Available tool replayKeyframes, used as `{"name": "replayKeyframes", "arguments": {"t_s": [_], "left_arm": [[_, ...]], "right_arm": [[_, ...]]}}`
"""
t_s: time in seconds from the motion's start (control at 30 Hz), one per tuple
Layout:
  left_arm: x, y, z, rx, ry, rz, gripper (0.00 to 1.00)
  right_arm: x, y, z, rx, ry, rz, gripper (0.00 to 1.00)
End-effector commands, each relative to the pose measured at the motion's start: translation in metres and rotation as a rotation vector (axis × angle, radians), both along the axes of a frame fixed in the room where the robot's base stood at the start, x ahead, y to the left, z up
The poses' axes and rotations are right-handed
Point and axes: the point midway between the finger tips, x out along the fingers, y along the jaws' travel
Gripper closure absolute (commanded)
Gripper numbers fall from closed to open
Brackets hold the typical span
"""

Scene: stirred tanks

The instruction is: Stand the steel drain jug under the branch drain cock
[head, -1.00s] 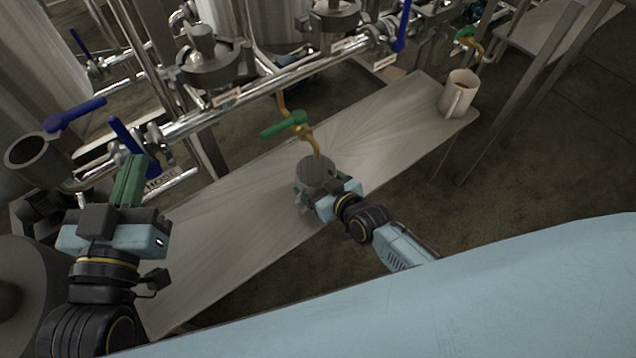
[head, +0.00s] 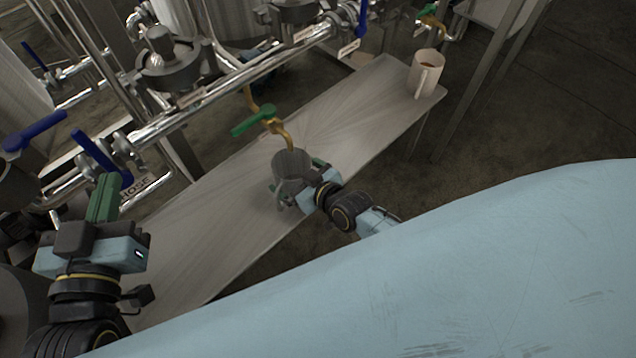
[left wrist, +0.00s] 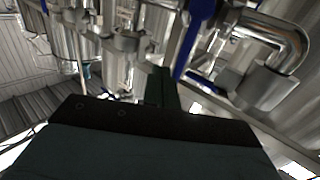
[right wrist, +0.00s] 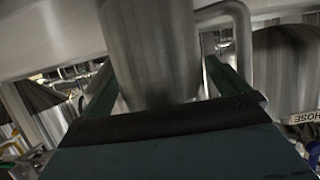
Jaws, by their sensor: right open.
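The grey steel jug (head: 290,163) stands upright on the long metal bench, its open mouth right below the spout of a brass drain cock (head: 274,124) with a green lever. My right gripper (head: 302,184) is open, with its green fingers on either side of the jug. In the right wrist view the jug wall (right wrist: 150,50) fills the space between the two spread fingers; its base is hidden by the gripper. My left gripper (head: 104,197) is at the left, away from the jug, its green fingers together and empty. They also show in the left wrist view (left wrist: 160,88).
The bench (head: 345,125) is mostly bare. A second green-levered cock (head: 432,16) is at top right. Steel pipework with blue-handled valves (head: 95,155) runs behind the bench, near my left gripper.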

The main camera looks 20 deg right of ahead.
Motion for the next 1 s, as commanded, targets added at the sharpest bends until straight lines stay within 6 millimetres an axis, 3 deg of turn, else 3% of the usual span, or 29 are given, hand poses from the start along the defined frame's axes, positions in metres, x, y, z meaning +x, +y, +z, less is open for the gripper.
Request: {"name": "replayKeyframes", "arguments": {"t_s": [0.47,0.7,1.0], "left_arm": [[-0.030,0.025,-0.077,0.140,0.500,0.039,1.00],[-0.062,0.041,-0.109,0.203,0.757,0.060,1.00],[-0.111,0.061,-0.134,0.272,1.057,0.084,1.00]], "right_arm": [[-0.039,-0.014,0.019,0.000,0.001,0.000,0.00],[-0.060,-0.022,0.028,0.000,0.001,0.000,0.00],[-0.086,-0.032,0.039,-0.001,0.001,0.000,0.00]]}}
